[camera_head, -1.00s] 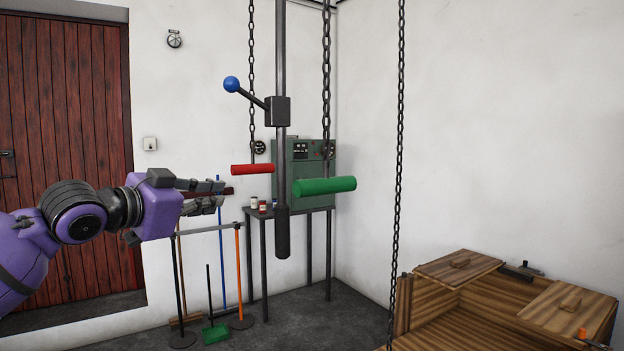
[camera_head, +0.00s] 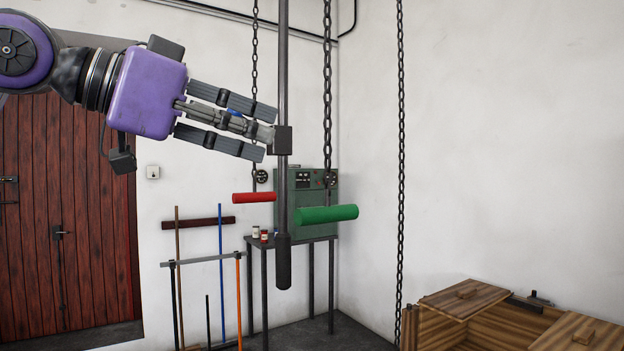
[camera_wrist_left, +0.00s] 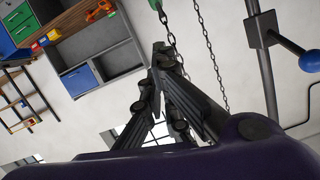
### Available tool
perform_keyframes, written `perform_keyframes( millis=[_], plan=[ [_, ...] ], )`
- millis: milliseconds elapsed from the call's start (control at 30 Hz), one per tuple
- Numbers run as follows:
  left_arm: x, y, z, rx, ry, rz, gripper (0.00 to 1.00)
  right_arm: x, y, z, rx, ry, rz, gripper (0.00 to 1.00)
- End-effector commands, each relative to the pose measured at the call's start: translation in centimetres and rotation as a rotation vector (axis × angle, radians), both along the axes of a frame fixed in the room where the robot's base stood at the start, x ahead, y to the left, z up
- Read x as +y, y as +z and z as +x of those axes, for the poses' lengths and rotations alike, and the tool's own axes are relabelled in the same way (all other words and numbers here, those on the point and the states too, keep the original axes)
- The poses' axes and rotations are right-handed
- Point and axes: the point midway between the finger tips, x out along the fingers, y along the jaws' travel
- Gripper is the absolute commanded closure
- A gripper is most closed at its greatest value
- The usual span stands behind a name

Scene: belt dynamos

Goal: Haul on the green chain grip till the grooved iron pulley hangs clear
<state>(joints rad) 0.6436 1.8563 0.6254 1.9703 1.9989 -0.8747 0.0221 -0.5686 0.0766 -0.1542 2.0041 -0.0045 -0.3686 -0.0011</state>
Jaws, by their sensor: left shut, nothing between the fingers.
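The green chain grip (camera_head: 328,214) is a thick green bar hanging level on a dark chain (camera_head: 327,95) right of the dark upright post. My left gripper (camera_head: 268,133) is shut and empty. In the head view it appears above and left of the green grip, apart from it, and overlaps the post's lever. It also shows in the left wrist view (camera_wrist_left: 160,50), where a small green piece shows at the top edge; I cannot tell if it is the grip. I see no grooved iron pulley. My right gripper is not in view.
A red bar (camera_head: 254,197) hangs on another chain left of the post (camera_head: 283,222). A blue lever knob (camera_wrist_left: 310,61) juts from the post. A loose chain (camera_head: 401,150) hangs to the right. A wooden crate (camera_head: 445,333) stands at lower right; a table (camera_head: 305,241) is behind.

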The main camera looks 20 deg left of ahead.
Motion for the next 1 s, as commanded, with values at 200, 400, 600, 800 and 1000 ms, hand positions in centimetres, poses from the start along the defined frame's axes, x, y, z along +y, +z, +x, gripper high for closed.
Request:
perform_keyframes(
  millis=[200,400,600,800,1000],
  plan=[
    [-0.8,-0.6,1.3,0.005,0.004,0.004,1.0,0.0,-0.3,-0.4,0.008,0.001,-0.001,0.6],
    [-3.0,-1.7,4.2,0.007,0.005,0.007,1.0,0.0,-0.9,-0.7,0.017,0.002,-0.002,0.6],
    [-5.4,-2.6,7.4,0.006,0.005,0.006,1.0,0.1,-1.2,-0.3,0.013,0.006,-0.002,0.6],
    [-5.5,-4.6,8.0,0.0,0.001,-0.001,1.0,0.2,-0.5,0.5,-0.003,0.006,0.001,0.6],
    [-5.3,-6.1,8.2,-0.001,0.002,-0.001,1.0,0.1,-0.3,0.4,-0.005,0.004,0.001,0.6]
  ],
)
